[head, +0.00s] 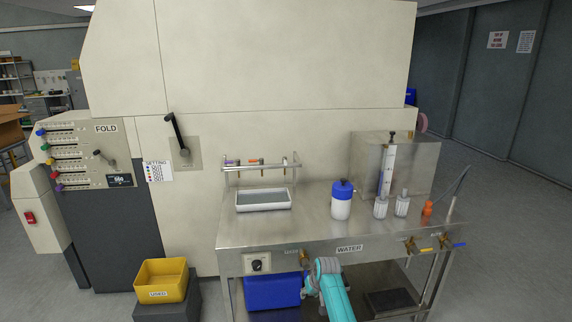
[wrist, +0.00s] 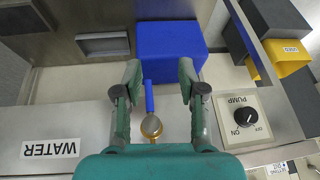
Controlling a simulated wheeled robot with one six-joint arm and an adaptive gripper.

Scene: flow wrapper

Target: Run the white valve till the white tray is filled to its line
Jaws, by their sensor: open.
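The white tray (head: 263,207) stands on the steel bench under a rail of small taps. Its inside looks grey; I cannot make out its line or level. The rail carries a purple-marked tap (head: 237,162), an orange-marked tap (head: 261,161) and a third tap (head: 284,161), possibly the white one; its colour is unclear. My gripper (wrist: 159,75) is open at the bench's front edge, low and right of the tray. A brass valve with a blue lever (wrist: 149,97) shows between its fingers in the wrist view, with no grip visible. My gripper partly hides it in the head view.
A PUMP knob (wrist: 245,115) marked ON and OFF sits beside the gripper. A blue box (wrist: 167,45) is below the bench edge. Brass valves (head: 412,245) line the right front.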

